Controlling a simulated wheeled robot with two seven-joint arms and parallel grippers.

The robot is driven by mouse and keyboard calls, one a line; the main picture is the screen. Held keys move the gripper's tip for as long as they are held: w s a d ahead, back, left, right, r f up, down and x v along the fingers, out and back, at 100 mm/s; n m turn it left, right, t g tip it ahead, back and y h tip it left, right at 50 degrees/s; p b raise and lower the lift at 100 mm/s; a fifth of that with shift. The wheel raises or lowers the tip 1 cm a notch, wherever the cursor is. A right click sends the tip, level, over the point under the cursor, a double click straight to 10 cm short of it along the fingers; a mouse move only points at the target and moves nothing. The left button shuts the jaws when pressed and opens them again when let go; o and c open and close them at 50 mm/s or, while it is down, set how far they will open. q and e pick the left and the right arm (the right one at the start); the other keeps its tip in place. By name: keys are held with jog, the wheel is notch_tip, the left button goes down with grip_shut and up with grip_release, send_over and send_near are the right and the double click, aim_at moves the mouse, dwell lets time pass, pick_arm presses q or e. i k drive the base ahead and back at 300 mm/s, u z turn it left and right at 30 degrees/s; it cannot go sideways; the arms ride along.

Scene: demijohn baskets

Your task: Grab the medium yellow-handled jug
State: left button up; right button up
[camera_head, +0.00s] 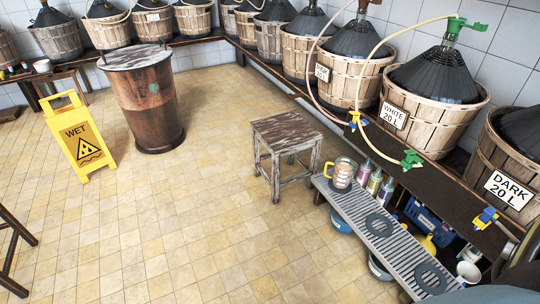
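A clear jug with a yellow handle (342,173) stands upright at the far end of a long grey slatted rack (352,206). Something orange-brown shows in or through its wall. No other yellow-handled jug can be made out clearly, so its size cannot be compared. Neither of my grippers can be made out in the head view, and nothing is seen touching the jug.
Several bottles (374,182) stand close right of the jug. A worn wooden stool (287,148) is left of the rack. Basketed demijohns with hoses and a WHITE 20 L sign (393,115) line the wall shelf. A yellow wet-floor sign (82,140) and rusty drum (148,105) stand on open tiled floor.

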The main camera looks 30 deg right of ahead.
aim_at(345, 168)
jog(key=z, duration=0.1)
jog(key=i, duration=1.5)
jog(key=z, duration=0.85)
